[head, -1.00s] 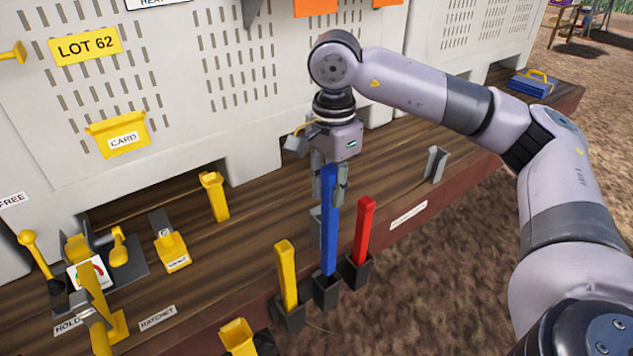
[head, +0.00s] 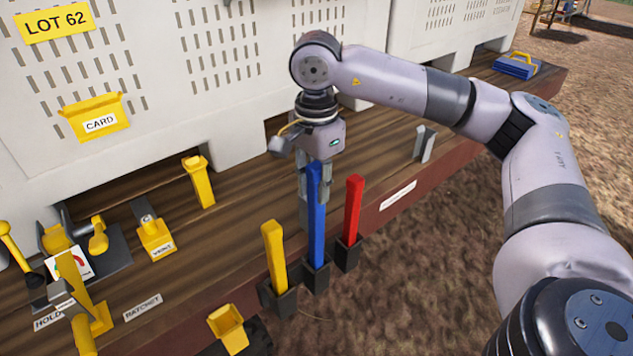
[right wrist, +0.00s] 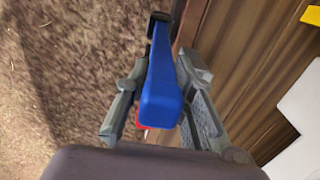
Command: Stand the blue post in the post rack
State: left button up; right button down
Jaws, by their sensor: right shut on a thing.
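The blue post (head: 316,225) stands upright, with its lower end in the middle dark socket of the post rack (head: 317,279) at the deck's front edge. My right gripper (head: 314,180) is shut on the blue post near its top, pointing down. In the right wrist view the blue post (right wrist: 163,90) lies between the two fingers of the right gripper (right wrist: 158,108), and its far end meets a dark socket (right wrist: 158,18). How deep it sits in the socket I cannot tell. My left gripper is not in view.
A yellow post (head: 273,255) and a red post (head: 353,210) stand in sockets on either side, close to the blue one. A yellow open holder (head: 228,328) is at the front. The pale wall (head: 160,130) rises behind.

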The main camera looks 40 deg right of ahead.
aim_at(316, 165)
jog(key=shift+f+b, duration=1.5)
jog(key=shift+f, duration=0.3)
jog(key=shift+f+b, duration=1.8)
jog(key=shift+f, duration=0.15)
jog(key=c, duration=1.3)
grip_release()
notch_tip(316, 165, up, 12)
